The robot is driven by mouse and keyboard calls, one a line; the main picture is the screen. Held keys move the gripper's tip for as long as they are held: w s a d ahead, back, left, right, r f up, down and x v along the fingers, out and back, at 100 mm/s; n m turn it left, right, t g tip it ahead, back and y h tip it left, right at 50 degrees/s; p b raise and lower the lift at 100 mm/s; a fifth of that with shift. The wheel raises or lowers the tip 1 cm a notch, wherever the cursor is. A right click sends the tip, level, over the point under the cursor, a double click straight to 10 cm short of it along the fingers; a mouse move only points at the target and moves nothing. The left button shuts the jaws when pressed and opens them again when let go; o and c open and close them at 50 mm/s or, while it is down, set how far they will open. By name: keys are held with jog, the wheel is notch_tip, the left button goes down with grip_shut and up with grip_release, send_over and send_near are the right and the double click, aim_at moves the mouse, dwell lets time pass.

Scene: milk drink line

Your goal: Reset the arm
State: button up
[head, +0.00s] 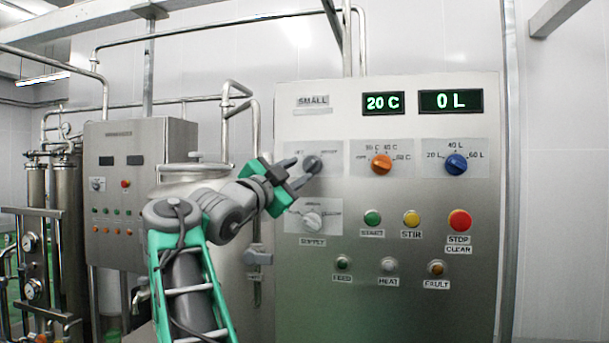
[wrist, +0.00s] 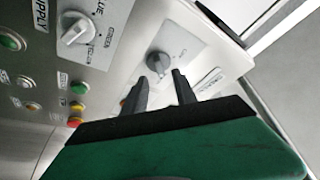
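My gripper (head: 298,172) is at the upper left of the steel control panel (head: 400,310). Its two fingers are apart with nothing between them. A dark grey selector knob (head: 313,164) is just by the fingertips. In the wrist view the knob (wrist: 158,62) shows just beyond the gap between the fingertips of my gripper (wrist: 161,82), and I cannot tell whether they touch it. My arm reaches up from the bottom of the head view, bent at the elbow.
The panel also carries a light grey supply knob (head: 312,222), an orange knob (head: 381,164), a blue knob (head: 456,164) and a red stop button (head: 459,220). Displays read 20 C (head: 383,103) and 0 L (head: 451,101). A smaller steel cabinet (head: 140,150) and pipes stand left.

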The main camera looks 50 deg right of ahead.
jog(key=shift+v, duration=1.75)
jog(key=shift+d, duration=0.1)
